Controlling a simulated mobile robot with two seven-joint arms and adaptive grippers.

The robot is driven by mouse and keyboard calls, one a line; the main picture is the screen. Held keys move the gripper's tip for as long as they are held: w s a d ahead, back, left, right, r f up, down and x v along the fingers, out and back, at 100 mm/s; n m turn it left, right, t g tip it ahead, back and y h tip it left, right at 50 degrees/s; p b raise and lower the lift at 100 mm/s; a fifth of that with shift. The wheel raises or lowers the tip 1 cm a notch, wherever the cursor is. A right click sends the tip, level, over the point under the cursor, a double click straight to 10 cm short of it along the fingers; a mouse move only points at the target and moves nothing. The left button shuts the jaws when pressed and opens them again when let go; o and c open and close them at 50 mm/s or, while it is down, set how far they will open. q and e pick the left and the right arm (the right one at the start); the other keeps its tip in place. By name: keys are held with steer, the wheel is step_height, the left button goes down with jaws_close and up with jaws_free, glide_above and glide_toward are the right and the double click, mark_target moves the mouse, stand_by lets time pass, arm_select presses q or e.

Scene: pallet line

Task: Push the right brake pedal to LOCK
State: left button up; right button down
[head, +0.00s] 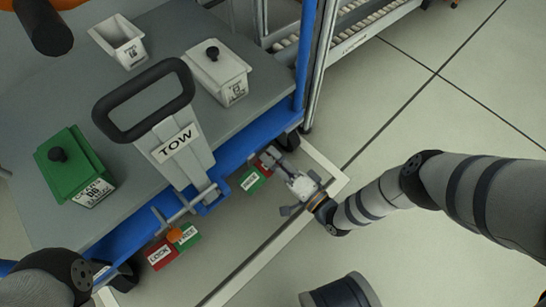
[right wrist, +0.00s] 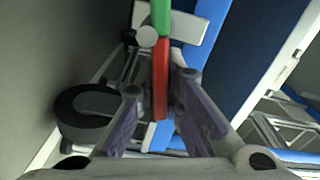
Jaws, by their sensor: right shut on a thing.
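The right brake pedal is a two-coloured plate low at the cart's front edge. Its green half (head: 250,181) faces left and its red half is partly covered by my right gripper (head: 271,160). In the right wrist view the pedal's red half (right wrist: 160,85) stands edge-on between my fingers, with the green part (right wrist: 161,16) beyond it. My right gripper is shut on the red half. The left brake pedal has a red LOCK half (head: 160,254) and a green FREE half (head: 188,236). My left gripper is not visible; only its arm shows at lower left.
The blue-edged cart (head: 240,150) has a TOW handle (head: 178,142) rising at its front. A green box (head: 72,165) and white boxes (head: 215,75) stand on its deck. A roller conveyor (head: 350,30) lies behind. The floor (head: 440,130) at right is clear.

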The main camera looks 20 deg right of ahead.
steer(key=shift+f+m, duration=0.35)
steer(key=shift+m, duration=0.6)
steer(key=shift+f+m, duration=0.4)
steer(key=shift+m, duration=0.5)
steer(key=shift+f+m, duration=0.35)
steer(key=shift+m, duration=0.6)
steer(key=shift+s, duration=0.1)
steer(key=c, duration=1.7)
jaws_free()
steer(key=v, duration=1.2)
